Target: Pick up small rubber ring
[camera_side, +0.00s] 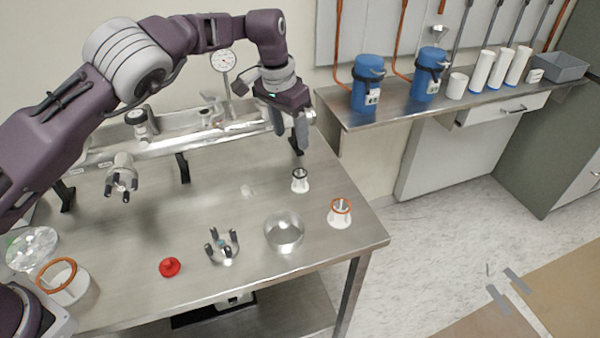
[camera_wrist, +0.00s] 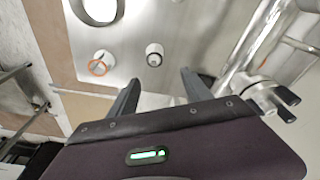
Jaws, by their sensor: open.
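The small rubber ring (camera_side: 300,173) looks dark and sits on top of a small white holder (camera_side: 301,185) near the table's right-hand back area. The ring also shows in the wrist view (camera_wrist: 154,59) on its white holder, just beyond the gap between my fingertips. My gripper (camera_side: 291,143) is open and empty. It hangs above and behind the holder in the side view, apart from it. In the wrist view both fingers (camera_wrist: 160,78) are spread, with nothing between them.
A larger orange ring (camera_side: 341,206) sits on a white holder near the table's right edge. A glass dish (camera_side: 284,232), a pronged stand (camera_side: 222,247) and a red part (camera_side: 169,267) stand nearer the front. A metal rail assembly (camera_side: 205,136) runs along the back.

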